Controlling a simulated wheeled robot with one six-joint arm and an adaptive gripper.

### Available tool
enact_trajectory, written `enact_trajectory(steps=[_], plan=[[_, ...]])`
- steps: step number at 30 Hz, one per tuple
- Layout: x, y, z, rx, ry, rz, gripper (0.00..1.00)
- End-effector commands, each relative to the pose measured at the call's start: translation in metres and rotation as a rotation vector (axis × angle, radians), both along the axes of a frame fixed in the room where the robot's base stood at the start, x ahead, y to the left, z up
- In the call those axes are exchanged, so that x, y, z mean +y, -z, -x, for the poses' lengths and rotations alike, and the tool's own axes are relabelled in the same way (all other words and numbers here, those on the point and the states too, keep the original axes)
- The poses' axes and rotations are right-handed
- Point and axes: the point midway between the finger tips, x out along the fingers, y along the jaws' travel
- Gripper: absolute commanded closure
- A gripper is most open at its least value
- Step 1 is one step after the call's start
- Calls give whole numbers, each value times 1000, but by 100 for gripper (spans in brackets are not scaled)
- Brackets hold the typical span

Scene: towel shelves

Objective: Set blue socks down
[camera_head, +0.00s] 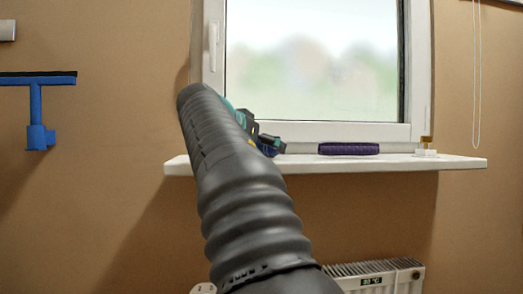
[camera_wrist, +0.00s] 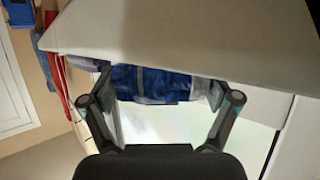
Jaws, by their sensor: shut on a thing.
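The blue socks (camera_wrist: 150,82), a bundle of dark blue with a paler greyish-blue part, lie between the two fingers of my gripper (camera_wrist: 162,86) in the wrist view. My gripper is shut on them. In the head view the blue socks (camera_head: 268,149) show as a small dark blue patch at the gripper's tip, by the left part of the white windowsill (camera_head: 400,163). My arm hides most of the gripper and the sill there. I cannot tell whether the socks touch the sill.
A dark purple roll (camera_head: 348,148) lies on the sill to the right. A small white and brass item (camera_head: 426,151) stands near the right end. The window (camera_head: 312,65) rises behind, and a radiator (camera_head: 375,275) is below. A blue bracket (camera_head: 38,110) is on the left wall.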

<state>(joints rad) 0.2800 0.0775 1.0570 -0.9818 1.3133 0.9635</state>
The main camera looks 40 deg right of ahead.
Motion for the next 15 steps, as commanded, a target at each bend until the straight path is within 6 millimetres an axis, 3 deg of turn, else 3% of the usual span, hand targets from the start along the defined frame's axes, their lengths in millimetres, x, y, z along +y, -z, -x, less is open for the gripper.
enact_trajectory(steps=[3, 4, 5, 15], plan=[[0, 5, 0, 0, 0, 0, 47], [0, 4, 0, 0, 0, 0, 8], [0, 3, 0, 0, 0, 0, 0], [0, 3, 0, 0, 0, 0, 0]])
